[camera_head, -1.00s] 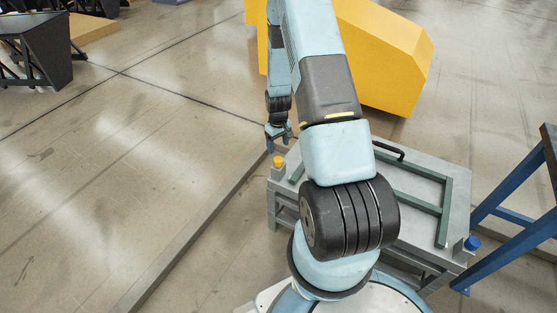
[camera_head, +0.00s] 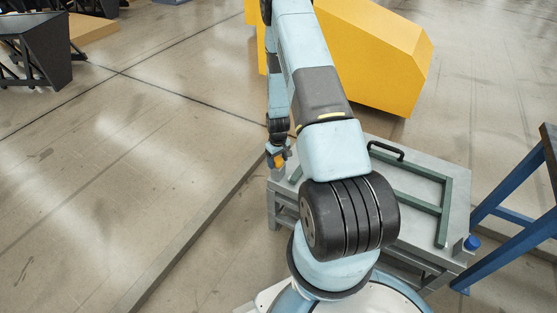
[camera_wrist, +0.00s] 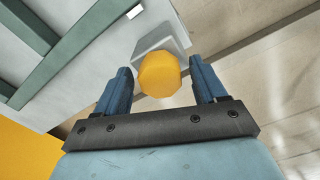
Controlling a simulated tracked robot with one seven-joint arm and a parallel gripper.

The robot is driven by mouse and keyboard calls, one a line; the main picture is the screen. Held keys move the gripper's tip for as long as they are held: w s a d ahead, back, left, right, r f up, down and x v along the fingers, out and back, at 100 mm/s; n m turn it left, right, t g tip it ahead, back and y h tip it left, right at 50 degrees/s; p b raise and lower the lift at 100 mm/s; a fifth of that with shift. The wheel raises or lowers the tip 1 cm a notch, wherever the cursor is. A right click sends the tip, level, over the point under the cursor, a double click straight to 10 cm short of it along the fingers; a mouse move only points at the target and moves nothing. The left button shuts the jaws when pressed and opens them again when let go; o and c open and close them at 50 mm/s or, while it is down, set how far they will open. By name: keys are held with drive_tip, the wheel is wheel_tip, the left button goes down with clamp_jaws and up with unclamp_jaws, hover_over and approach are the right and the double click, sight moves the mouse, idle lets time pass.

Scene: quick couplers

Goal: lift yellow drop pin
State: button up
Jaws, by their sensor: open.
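The yellow drop pin (camera_wrist: 160,75) has a rounded, faceted yellow head. It stands in a grey block at the corner of the grey metal table (camera_head: 457,213). In the wrist view the head lies between the two blue fingers of my gripper (camera_wrist: 163,84), with a gap on each side. In the head view my gripper (camera_head: 277,156) is low at the table's left corner, and the pin's yellow head (camera_head: 279,161) shows partly behind the fingers. My gripper is open and holds nothing. The pin's shaft is hidden.
A green frame (camera_head: 443,213) and a black handle (camera_head: 386,150) are on the tabletop. A blue pin (camera_head: 472,243) stands at the table's right corner. A big yellow block (camera_head: 385,60) stands behind. A blue-legged stand (camera_head: 515,215) is at the right.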

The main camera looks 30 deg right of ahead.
sight(278, 159)
clamp_jaws()
drive_tip(key=shift+w+r, duration=0.1)
drive_tip(key=shift+r, duration=2.15)
unclamp_jaws()
drive_tip(key=shift+r, duration=0.15)
wheel_tip(278, 159, up, 13)
drive_tip(key=shift+r, duration=0.2)
drive_tip(key=shift+r, duration=0.1)
